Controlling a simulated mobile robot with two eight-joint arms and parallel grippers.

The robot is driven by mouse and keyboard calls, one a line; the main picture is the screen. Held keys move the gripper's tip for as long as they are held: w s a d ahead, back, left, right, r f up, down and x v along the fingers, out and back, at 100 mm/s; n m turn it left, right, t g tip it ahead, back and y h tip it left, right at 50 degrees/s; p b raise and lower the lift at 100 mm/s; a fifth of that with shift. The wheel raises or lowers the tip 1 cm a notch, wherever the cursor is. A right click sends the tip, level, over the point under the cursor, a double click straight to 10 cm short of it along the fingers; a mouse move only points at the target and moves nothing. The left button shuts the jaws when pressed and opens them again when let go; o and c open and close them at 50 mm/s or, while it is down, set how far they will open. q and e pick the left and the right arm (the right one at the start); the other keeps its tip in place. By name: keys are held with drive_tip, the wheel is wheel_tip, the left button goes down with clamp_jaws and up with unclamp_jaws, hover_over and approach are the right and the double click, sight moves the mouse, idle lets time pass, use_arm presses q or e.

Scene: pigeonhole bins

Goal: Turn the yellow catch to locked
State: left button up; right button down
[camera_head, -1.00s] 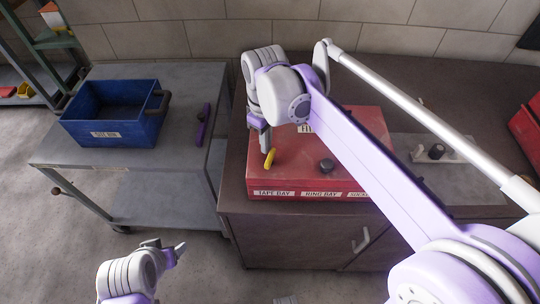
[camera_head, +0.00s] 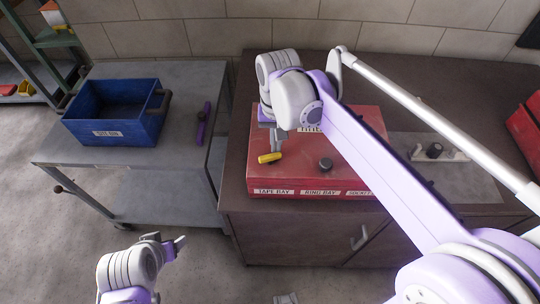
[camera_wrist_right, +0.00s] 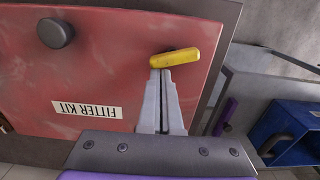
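The yellow catch (camera_head: 270,158) is a small bar on the lid of the red case (camera_head: 300,177). It lies nearly crosswise in the head view; the wrist view shows the catch (camera_wrist_right: 176,57) slightly tilted. My right gripper (camera_head: 276,150) is over the lid, its fingers pointing down at the catch. In the wrist view, the right gripper's fingers (camera_wrist_right: 160,74) are together, with their tips at one end of the catch, seemingly touching it. My left gripper (camera_head: 177,245) hangs low at the front, away from the case; its finger gap is unclear.
The case stands on a brown cabinet (camera_head: 300,230). To the left, a grey cart (camera_head: 85,155) carries a blue bin (camera_head: 117,130) and a purple-handled item (camera_head: 203,125).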

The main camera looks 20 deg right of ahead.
drive_tip(key=m, duration=0.2)
drive_tip(key=shift+s+d+m, duration=0.2)
drive_tip(key=shift+s+m, duration=0.1)
drive_tip(key=shift+m, duration=0.1)
drive_tip(key=shift+w+a, duration=0.25)
drive_tip(key=shift+w, duration=0.15)
use_arm(q)
drive_tip(key=shift+t, duration=0.3)
drive_tip(key=r+p, duration=0.1)
drive_tip(key=w+r+p, duration=0.1)
drive_tip(key=r, duration=0.1)
drive_tip(key=w+r+p, duration=0.1)
drive_tip(key=r, duration=0.1)
drive_tip(key=shift+w, duration=0.15)
use_arm(e)
wheel_tip(320, 180, up, 6)
use_arm(q)
drive_tip(key=shift+f, duration=0.1)
drive_tip(key=shift+w+r+p, duration=0.15)
drive_tip(key=shift+r+p, duration=0.25)
use_arm(e)
wheel_tip(320, 180, up, 11)
drive_tip(key=shift+f, duration=0.1)
